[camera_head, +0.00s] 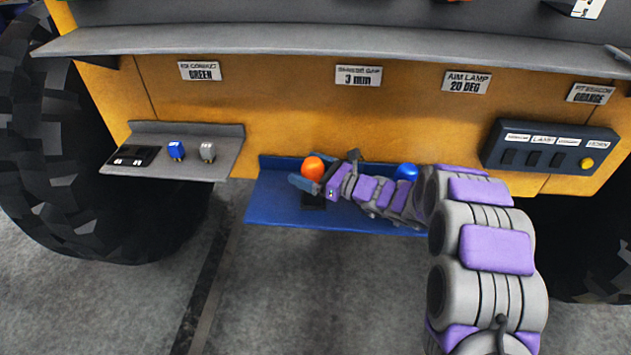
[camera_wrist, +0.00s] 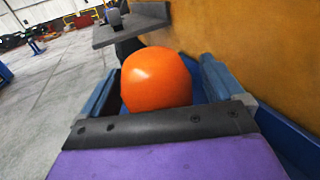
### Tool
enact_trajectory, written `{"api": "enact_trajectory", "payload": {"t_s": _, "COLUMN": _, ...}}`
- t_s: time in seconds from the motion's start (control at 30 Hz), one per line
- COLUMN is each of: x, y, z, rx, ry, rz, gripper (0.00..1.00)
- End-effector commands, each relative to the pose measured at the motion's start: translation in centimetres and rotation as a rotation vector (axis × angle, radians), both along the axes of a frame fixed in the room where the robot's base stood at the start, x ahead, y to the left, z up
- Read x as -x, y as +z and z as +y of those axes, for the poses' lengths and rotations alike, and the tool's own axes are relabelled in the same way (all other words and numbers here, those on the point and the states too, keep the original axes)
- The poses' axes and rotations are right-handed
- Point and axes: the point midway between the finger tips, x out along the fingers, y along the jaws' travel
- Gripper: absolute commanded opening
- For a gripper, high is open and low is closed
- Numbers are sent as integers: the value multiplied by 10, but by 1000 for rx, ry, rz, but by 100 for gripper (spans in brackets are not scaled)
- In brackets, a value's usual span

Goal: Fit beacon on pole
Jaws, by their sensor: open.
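An orange rounded beacon (camera_head: 313,168) is at the blue shelf (camera_head: 275,208), toward its left part. A blue rounded beacon (camera_head: 407,172) is farther right, partly hidden by my arm. My gripper (camera_head: 306,183) is at the orange beacon. In the wrist view my gripper (camera_wrist: 160,82) is open, with one finger on each side of the orange beacon (camera_wrist: 157,80). Gaps show between beacon and fingers near the tips, but I cannot tell whether they touch lower down. The beacon's base is hidden. I cannot make out a pole. A placard (camera_head: 590,93) at right reads "FIT BEACON ORANGE".
A grey side shelf (camera_head: 222,168) at left holds a blue block (camera_head: 176,150), a grey block (camera_head: 208,151) and a black plate (camera_head: 131,156). A switch panel (camera_head: 548,146) is at right. A long grey ledge (camera_head: 300,38) runs above. A large tyre (camera_head: 60,150) stands at left.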

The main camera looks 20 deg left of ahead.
Motion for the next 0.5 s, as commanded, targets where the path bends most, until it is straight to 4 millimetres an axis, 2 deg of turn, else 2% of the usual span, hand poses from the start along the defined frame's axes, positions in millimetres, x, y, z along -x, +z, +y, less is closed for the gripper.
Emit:
{"api": "enact_trajectory", "payload": {"t_s": 0.13, "x": 0, "y": 0, "z": 0, "rx": 0, "ry": 0, "rz": 0, "gripper": 95}}
{"api": "enact_trajectory", "payload": {"t_s": 0.5, "x": 0, "y": 1, "z": -4, "rx": -2, "ry": 0, "rz": 0, "gripper": 59}}
